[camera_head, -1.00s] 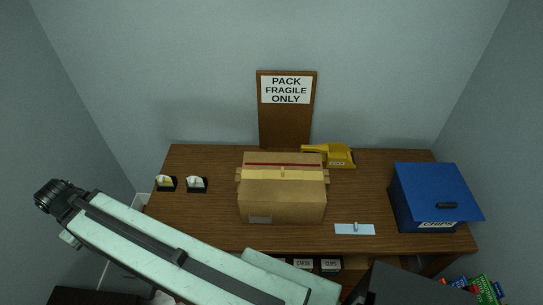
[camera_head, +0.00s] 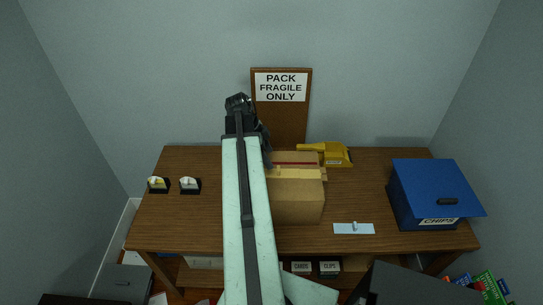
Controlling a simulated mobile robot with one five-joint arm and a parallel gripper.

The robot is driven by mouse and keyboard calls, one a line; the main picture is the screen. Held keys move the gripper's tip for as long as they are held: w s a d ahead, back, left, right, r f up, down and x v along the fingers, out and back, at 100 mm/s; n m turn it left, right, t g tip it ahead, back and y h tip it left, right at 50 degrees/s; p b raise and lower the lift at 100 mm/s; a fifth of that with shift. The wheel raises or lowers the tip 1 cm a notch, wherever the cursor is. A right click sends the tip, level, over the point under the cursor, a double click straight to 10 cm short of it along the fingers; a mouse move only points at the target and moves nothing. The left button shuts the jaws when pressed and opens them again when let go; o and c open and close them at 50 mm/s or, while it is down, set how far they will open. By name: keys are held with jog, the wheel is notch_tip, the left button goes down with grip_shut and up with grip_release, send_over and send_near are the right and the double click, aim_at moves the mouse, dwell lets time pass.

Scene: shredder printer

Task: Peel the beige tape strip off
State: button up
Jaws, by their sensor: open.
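A brown cardboard box (camera_head: 298,204) stands on the desk, its left part hidden behind my arm. A beige tape strip (camera_head: 298,174) runs across the top of the box near its front edge, with its right end folding over the side. A dark red line (camera_head: 300,163) crosses the box top behind the strip. My gripper (camera_head: 262,152) is at the end of the raised arm, in front of or above the left side of the box. Its fingers are dark and small in the picture, and it shows nothing held. I cannot tell how far it is from the strip.
A yellow tape dispenser (camera_head: 328,154) sits behind the box. A blue CHIPS bin (camera_head: 434,189) stands at the right, a pale plate with a knob (camera_head: 354,228) at the front. Two small dark holders (camera_head: 190,185) are at the left. The PACK FRAGILE ONLY board (camera_head: 281,105) stands behind.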

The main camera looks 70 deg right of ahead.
aim_at(278, 168)
jog(key=shift+m, duration=0.3)
jog(key=b+x, duration=0.7)
jog(key=x, duration=0.1)
jog(key=shift+s+d, duration=0.25)
jog(key=shift+s, duration=0.2)
jog(key=shift+r, duration=0.1)
jog(key=c, duration=1.3)
jog(key=o, duration=0.4)
grip_shut()
jog(key=shift+s, duration=0.1)
jog(key=shift+r+p, duration=1.15)
jog(key=shift+r, duration=0.1)
